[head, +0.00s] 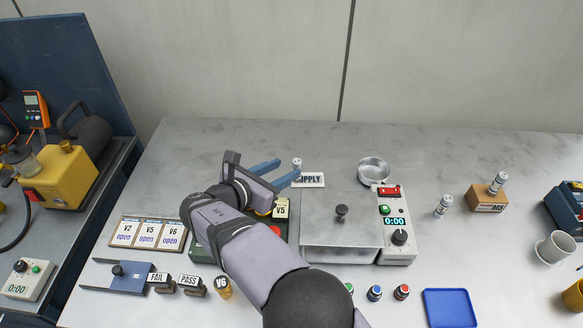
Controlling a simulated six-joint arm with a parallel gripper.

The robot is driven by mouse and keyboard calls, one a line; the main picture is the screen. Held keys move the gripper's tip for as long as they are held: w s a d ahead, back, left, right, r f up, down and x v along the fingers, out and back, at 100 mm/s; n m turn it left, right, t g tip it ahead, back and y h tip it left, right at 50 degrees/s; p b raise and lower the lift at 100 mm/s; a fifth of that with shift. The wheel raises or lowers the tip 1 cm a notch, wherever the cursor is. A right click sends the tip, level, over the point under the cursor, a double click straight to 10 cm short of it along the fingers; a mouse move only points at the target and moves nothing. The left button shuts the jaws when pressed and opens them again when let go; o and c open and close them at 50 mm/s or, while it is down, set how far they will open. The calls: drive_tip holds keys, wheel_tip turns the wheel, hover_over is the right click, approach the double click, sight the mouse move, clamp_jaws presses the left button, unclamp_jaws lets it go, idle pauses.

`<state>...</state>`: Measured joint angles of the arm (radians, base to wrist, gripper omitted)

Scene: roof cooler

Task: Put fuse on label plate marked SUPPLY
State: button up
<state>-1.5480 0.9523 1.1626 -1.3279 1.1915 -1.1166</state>
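A small white fuse with a metal cap (297,162) stands upright at the left end of the white label plate marked SUPPLY (313,180). Its lower part is hidden by a finger, so I cannot tell whether it rests on the plate or just behind it. My gripper (290,167) reaches in from the left with its two blue fingers apart. The fuse is at or just beyond the fingertips, and the fingers do not look closed on it. A second fuse (443,206) stands on the bench at the right. A third fuse (498,181) stands on a wooden labelled block (485,199).
A metal box with a black knob (325,233) and a control unit (397,247) stand right of my arm. A round metal dish (374,171) is behind them. A blue tray (450,308), a white mug (553,248) and valve cards (149,233) lie around.

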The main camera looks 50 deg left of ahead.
drive_tip(key=shift+b+v, duration=0.3)
drive_tip(key=shift+v, duration=2.2)
drive_tip(key=shift+w, duration=0.1)
